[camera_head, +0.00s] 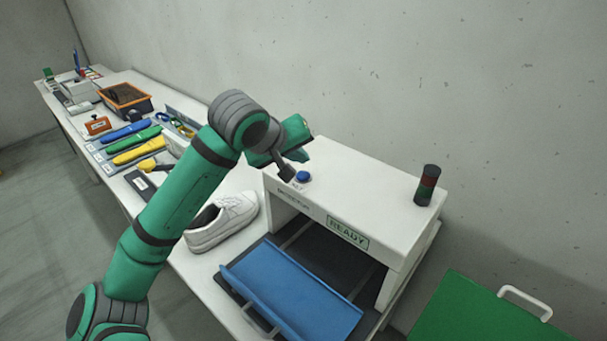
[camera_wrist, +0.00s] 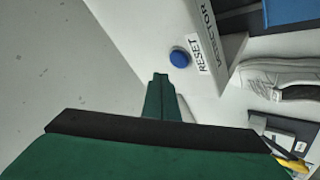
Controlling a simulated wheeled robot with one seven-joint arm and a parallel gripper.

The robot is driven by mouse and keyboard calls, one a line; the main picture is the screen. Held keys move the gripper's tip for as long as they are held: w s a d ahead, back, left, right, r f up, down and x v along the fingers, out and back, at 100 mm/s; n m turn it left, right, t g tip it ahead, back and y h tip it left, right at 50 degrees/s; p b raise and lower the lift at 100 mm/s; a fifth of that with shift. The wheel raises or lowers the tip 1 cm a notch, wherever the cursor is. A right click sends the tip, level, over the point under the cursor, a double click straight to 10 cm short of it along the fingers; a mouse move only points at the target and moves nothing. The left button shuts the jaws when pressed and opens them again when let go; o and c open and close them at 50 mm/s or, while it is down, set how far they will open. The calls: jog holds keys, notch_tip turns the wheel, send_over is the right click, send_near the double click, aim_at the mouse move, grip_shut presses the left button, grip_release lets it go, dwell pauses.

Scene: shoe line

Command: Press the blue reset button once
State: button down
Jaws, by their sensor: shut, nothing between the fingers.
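The blue reset button (camera_head: 303,176) sits on top of the white detector housing (camera_head: 345,185), near its left end. In the wrist view the blue button (camera_wrist: 180,58) lies just beyond my fingertips, beside a label reading RESET. My gripper (camera_head: 287,172) is shut and empty, close to the button on its left in the head view. In the wrist view my shut gripper (camera_wrist: 160,78) points toward the button, and a gap shows between them in the picture. I cannot tell how high the fingertips are above the housing.
A sign (camera_head: 347,234) on the housing reads READY. A dark signal lamp (camera_head: 427,185) stands on its right end. A white shoe (camera_head: 222,221) and a blue tray (camera_head: 290,290) are in front. Tools and an orange bin (camera_head: 125,97) lie along the bench. A green panel (camera_head: 480,312) is right.

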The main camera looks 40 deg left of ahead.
aim_at(301, 177)
jog(key=shift+r, duration=1.65)
jog(key=shift+w, duration=0.1)
